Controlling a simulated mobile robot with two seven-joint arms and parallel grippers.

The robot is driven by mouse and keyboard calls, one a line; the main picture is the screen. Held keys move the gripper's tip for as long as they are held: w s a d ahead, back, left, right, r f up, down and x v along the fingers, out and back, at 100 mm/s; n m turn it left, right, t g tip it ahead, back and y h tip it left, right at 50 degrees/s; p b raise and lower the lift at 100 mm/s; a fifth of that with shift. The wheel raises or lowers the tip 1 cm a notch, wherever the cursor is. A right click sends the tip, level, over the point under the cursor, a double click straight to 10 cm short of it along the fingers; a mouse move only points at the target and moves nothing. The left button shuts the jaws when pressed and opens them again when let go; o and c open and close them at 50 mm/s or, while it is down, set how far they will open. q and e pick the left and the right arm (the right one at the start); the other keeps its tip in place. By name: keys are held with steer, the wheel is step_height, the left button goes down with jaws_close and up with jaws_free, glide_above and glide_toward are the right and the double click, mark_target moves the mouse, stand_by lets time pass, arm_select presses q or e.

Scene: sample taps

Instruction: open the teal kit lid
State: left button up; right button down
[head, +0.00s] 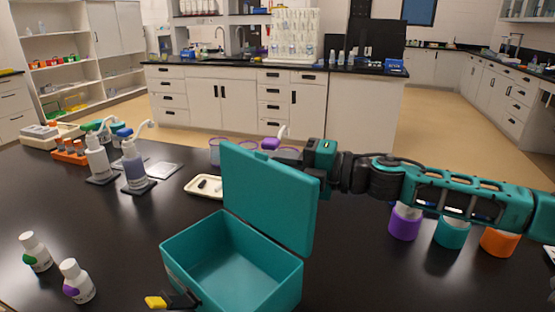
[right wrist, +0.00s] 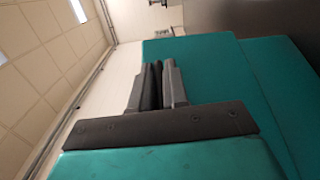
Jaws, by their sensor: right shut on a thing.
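The teal kit (head: 235,270) stands on the black bench, and its inside looks empty. Its teal lid (head: 268,195) is raised, standing roughly upright at the back of the box. My right gripper (head: 322,185) is at the lid's upper right edge, with its fingers mostly hidden behind the lid. In the right wrist view the fingers (right wrist: 157,85) are close together against the teal lid (right wrist: 215,75), shut on it; the exact contact is hard to see. A yellow-tipped black piece (head: 170,301) shows at the box's front left. My left gripper does not show.
Two white bottles (head: 75,281) stand left of the kit. Pump bottles (head: 134,165) and a small cream tray (head: 206,187) are behind it to the left. Purple, teal and orange jars (head: 404,222) stand under my right arm.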

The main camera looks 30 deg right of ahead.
steer(key=c, duration=1.5)
jaws_free()
steer(key=shift+p+v, duration=2)
steer(key=shift+v, duration=4.45)
steer(key=shift+s+d, duration=0.1)
